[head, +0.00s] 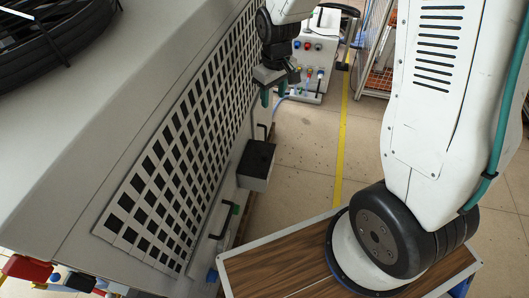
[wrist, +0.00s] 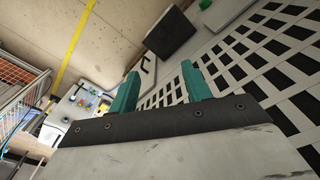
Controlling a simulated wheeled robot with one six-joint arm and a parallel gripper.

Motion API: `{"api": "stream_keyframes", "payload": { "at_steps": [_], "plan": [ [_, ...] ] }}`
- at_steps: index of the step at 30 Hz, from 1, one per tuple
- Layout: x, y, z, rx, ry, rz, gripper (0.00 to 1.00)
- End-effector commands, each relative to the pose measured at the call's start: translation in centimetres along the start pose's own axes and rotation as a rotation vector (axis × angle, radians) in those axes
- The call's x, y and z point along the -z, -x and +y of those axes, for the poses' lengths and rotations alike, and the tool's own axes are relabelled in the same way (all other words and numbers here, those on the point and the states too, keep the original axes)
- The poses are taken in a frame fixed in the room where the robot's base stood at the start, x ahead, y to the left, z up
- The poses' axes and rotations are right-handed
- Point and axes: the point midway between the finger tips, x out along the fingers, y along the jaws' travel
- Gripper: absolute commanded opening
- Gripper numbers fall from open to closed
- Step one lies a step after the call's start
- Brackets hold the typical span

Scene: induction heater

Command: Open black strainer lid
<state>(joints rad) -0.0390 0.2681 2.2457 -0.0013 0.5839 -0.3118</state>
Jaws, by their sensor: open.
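The black strainer lid (head: 258,159) is the dark top of a small light box on the side of the large grey machine, below its grille. It looks closed. In the wrist view the dark lid (wrist: 170,34) is at the top centre, beyond the fingertips. My gripper (head: 273,97) is above and a little beyond the lid in the head view, clear of it. Its two teal fingers are apart with nothing between them; they also show in the wrist view (wrist: 160,77).
The grey machine's slotted grille (head: 175,145) runs close beside my gripper. A black handle (head: 263,132) stands out near the lid, and another (head: 222,222) is lower. A control box (head: 314,62) stands beyond. Open tiled floor (head: 305,150) lies right of the lid.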

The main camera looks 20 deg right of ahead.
Motion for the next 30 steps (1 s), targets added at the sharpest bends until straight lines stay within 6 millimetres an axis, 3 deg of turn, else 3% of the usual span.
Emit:
{"api": "stream_keyframes", "payload": {
  "at_steps": [1, 6, 12, 15, 30],
  "plan": [
    [0.8, -3.0, 0.1, 0.006, 0.023, -0.016, 0.49],
    [2.7, -11.9, 0.3, 0.012, 0.098, -0.031, 0.49],
    [3.1, -20.1, 0.0, 0.017, 0.166, -0.039, 0.49],
    [3.0, -22.5, -0.1, 0.018, 0.185, -0.04, 0.49],
    [2.5, -29.5, -0.4, 0.019, 0.198, -0.042, 0.49]
  ]
}}
